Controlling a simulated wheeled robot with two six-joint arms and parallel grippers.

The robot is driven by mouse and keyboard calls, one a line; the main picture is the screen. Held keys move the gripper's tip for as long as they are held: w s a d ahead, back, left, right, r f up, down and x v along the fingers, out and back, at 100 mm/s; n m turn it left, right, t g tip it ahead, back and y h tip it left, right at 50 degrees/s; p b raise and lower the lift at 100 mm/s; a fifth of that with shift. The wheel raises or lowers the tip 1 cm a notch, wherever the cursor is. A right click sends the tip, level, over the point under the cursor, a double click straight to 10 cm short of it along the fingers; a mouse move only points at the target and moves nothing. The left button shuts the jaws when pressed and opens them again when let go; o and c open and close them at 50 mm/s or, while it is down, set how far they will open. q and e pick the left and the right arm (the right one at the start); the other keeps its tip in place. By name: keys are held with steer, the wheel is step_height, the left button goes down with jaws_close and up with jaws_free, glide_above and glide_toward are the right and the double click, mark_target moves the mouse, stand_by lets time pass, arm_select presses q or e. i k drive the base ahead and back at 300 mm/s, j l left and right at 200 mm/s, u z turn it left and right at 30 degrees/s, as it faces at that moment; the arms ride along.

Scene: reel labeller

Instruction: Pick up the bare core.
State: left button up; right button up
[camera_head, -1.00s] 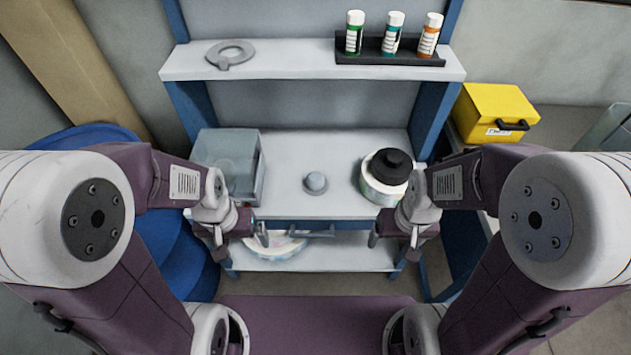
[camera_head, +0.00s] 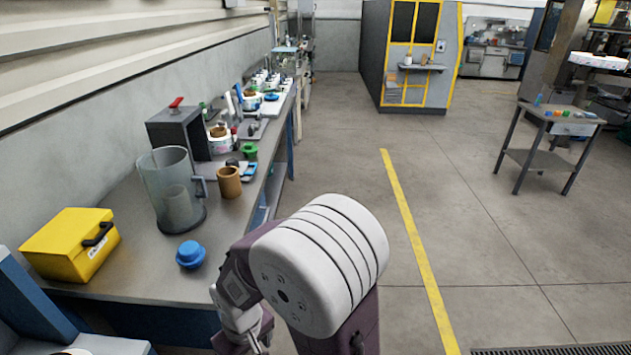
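A plain brown tube (camera_head: 229,183), which looks like the bare core, stands upright on the long grey bench (camera_head: 140,270). It is just right of a clear jug-like container (camera_head: 168,192), near its handle. My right gripper (camera_head: 250,343) is at the bottom edge of the view, low and on the near side of the bench, well apart from the tube. Its fingers are cut off or too small to read. My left gripper is out of view.
A blue knob-like piece (camera_head: 190,254) lies nearer on the bench, and a yellow case (camera_head: 72,245) stands at the left. A dark box with a red handle (camera_head: 178,133) stands behind the jug. The floor right of the bench is clear up to a small table (camera_head: 546,145).

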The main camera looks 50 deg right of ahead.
mark_target(229, 183)
steer(key=z, duration=1.05)
steer(key=i+l+u, duration=0.75)
steer(key=l, duration=0.15)
steer(key=i+l+u, duration=0.1)
steer(key=l+u, duration=0.15)
steer(key=i+l+u, duration=0.25)
steer(key=l, duration=0.25)
steer(key=l+u, duration=0.25)
steer(key=l, duration=0.15)
steer(key=l+u, duration=0.25)
steer(key=l, duration=0.2)
steer(key=i+l+u, duration=0.1)
steer(key=l+u, duration=0.15)
steer(key=l, duration=0.25)
